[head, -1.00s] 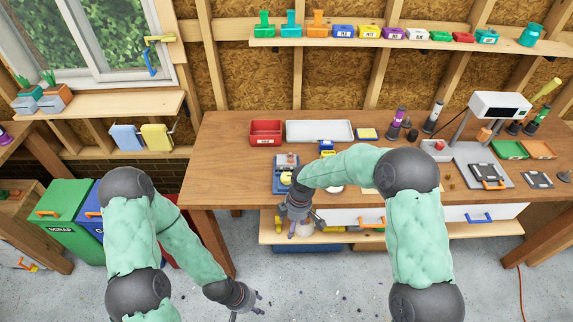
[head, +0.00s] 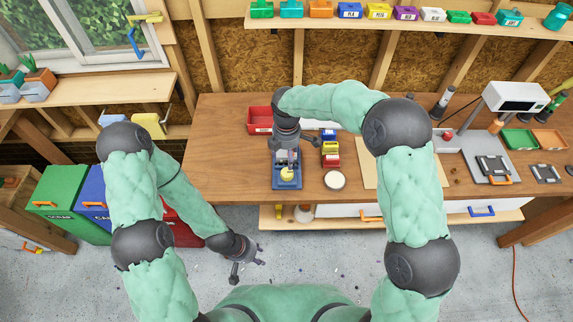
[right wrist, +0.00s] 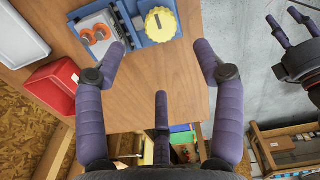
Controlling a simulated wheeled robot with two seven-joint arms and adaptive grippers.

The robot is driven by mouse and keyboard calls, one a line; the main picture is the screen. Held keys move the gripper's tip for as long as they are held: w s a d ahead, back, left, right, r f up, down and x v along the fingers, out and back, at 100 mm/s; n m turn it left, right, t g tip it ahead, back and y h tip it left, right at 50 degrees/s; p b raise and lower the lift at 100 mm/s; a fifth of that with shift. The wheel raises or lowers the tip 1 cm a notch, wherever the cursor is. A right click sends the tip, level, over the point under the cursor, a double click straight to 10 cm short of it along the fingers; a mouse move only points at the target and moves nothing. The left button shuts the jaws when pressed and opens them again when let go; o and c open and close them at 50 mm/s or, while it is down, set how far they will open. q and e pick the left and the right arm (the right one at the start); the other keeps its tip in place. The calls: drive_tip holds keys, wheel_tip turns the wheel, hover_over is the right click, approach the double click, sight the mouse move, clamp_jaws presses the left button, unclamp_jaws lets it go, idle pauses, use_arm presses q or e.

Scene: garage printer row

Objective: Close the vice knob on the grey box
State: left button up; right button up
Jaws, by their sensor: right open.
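The vice has a blue base (head: 287,184) on the wooden bench in the head view; its yellow knob (head: 288,174) is at the near side. In the right wrist view the ridged yellow knob (right wrist: 161,25) is at the top, beside a grey box (right wrist: 92,22) with orange rings. My right gripper (head: 292,158) is over the vice, partly hiding the box. In its wrist view the fingers (right wrist: 160,60) are spread and empty, apart from the knob. My left gripper (head: 248,270) hangs low over the floor, fingers spread and empty.
A red bin (head: 259,120) stands behind the vice; it also shows in the right wrist view (right wrist: 54,84). Small coloured boxes (head: 331,147) and a round white-topped item (head: 334,180) stand right of the vice. The bench's left end (head: 230,160) is clear.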

sight(287, 172)
wheel_tip(287, 172, down, 10)
drive_tip(key=shift+r, duration=0.15)
idle(0.3)
drive_tip(key=shift+s, duration=0.1)
drive_tip(key=c, duration=1.1)
